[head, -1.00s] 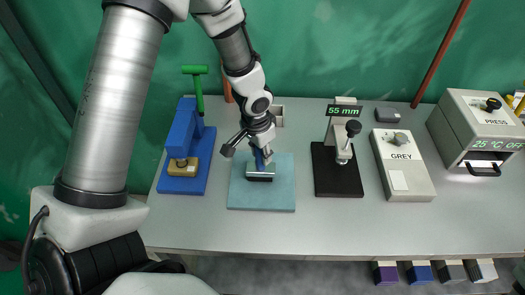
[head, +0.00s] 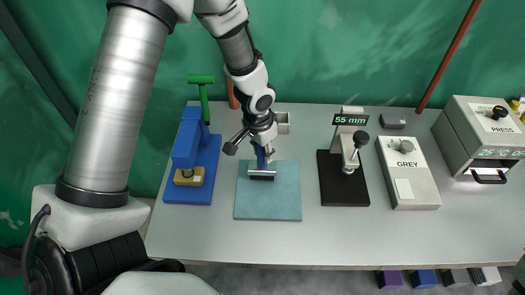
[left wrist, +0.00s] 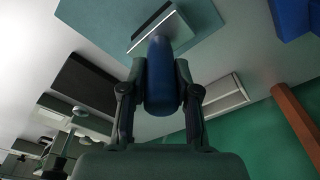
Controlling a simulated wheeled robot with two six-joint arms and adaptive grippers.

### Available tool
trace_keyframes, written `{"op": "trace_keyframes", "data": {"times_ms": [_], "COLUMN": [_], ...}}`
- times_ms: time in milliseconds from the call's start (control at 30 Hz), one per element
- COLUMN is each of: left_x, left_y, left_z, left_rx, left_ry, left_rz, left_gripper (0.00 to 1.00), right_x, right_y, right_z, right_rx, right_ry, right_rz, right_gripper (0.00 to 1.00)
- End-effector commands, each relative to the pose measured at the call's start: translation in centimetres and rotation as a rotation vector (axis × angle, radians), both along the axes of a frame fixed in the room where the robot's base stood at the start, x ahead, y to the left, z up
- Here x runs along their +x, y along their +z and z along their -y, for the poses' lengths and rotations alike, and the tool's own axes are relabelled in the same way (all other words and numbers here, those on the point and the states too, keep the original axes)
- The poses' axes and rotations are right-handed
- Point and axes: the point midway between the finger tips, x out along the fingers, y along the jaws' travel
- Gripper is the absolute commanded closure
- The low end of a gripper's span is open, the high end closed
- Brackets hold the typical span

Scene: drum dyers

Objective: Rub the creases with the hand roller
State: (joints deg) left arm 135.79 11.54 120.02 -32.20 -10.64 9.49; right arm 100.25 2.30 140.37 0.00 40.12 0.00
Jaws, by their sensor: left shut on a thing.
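The hand roller (head: 262,171) has a blue handle and a dark roller under a silvery bar. My left gripper (head: 264,148) is shut on its handle from above. In the left wrist view the blue handle (left wrist: 161,80) sits between the two fingers of my left gripper (left wrist: 160,92). The roller end is over the teal mat (head: 268,207), near its far half. I cannot tell whether it touches the mat. No creases can be made out on the mat. My right gripper does not show.
A blue press with a green handle (head: 192,160) stands left of the mat. A black-based gauge reading 55 mm (head: 345,190) and a GREY box (head: 407,172) stand to the right. A PRESS machine (head: 482,140) is at far right. The table front is clear.

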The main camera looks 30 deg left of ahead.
Motion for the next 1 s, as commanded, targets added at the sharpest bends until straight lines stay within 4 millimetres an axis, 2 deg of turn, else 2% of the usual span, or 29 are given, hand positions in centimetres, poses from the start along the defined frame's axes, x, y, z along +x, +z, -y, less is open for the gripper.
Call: {"op": "trace_keyframes", "data": {"times_ms": [33, 600, 1000], "left_x": [0.1, 0.3, 0.3], "left_y": [1.1, 6.0, 6.3], "left_z": [0.0, 0.1, 0.1], "left_rx": [0.000, 0.001, 0.001], "left_ry": [0.000, 0.005, 0.006], "left_rz": [0.003, 0.003, 0.003], "left_gripper": [1.00, 1.00, 1.00], "right_x": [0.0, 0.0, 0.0], "right_y": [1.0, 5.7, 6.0], "right_z": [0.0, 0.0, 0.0], "right_rx": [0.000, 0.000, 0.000], "right_ry": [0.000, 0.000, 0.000], "right_rz": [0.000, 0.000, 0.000], "right_gripper": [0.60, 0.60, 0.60]}}
